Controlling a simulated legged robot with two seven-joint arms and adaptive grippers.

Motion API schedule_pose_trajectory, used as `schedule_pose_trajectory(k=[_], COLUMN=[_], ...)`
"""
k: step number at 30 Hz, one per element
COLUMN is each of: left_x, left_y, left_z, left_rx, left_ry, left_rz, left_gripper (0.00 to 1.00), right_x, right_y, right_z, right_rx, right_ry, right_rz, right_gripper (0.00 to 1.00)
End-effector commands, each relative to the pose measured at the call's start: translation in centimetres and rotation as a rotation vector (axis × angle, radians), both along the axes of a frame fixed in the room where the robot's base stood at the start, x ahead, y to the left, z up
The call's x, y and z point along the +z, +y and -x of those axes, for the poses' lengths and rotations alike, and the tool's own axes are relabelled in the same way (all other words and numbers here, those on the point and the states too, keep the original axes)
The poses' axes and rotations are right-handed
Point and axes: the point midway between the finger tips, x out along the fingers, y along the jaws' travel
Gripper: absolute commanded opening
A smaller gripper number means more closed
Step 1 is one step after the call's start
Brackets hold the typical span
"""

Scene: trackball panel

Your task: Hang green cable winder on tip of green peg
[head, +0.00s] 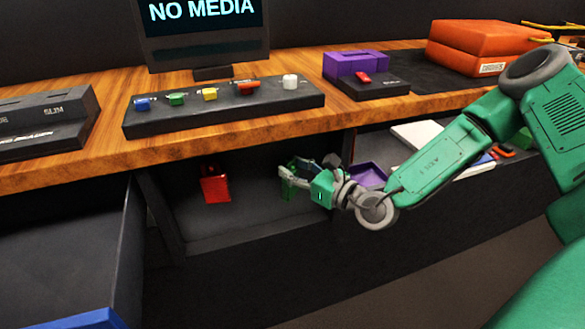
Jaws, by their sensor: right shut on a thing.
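My right gripper (302,176) reaches from the right into the open dark compartment under the wooden desk. It is shut on a small green thing (287,189), which looks like the green cable winder. The winder is small in the picture and partly covered by the fingers. I cannot make out a green peg for certain; if one is near the gripper, it is hidden or blends with the green parts. I cannot tell whether the winder touches anything there. My left gripper is not in view.
A red item (214,186) is inside the compartment, left of the gripper. A purple tray (369,175) is behind my wrist. The desk (95,165) above carries a black panel (225,116) with coloured buttons. The compartment floor (245,232) is bare in front.

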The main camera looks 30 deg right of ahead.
Motion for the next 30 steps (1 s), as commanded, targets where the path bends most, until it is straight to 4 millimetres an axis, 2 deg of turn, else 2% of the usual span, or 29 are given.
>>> schedule_pose_trajectory(k=[1,3,14,17,25,30], left_x=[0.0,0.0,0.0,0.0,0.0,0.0], left_y=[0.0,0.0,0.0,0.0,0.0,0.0], left_z=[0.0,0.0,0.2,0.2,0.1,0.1], left_rx=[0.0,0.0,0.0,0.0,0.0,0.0], left_ry=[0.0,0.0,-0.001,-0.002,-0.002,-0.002], left_rz=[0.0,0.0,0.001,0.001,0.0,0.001], left_gripper=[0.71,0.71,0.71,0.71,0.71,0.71], right_x=[-0.1,-0.1,0.0,-0.1,-0.1,-0.1], right_y=[-0.2,-0.2,-0.4,-0.8,-2.7,-3.5], right_z=[0.0,0.0,0.5,1.7,7.5,9.9], right_rx=[-0.006,-0.007,-0.007,-0.008,-0.012,-0.011], right_ry=[0.001,0.001,0.002,0.002,0.002,0.001], right_rz=[0.0,0.0,0.002,-0.001,-0.004,-0.002], right_gripper=[0.38,0.56,0.56,0.56,0.56,0.56])
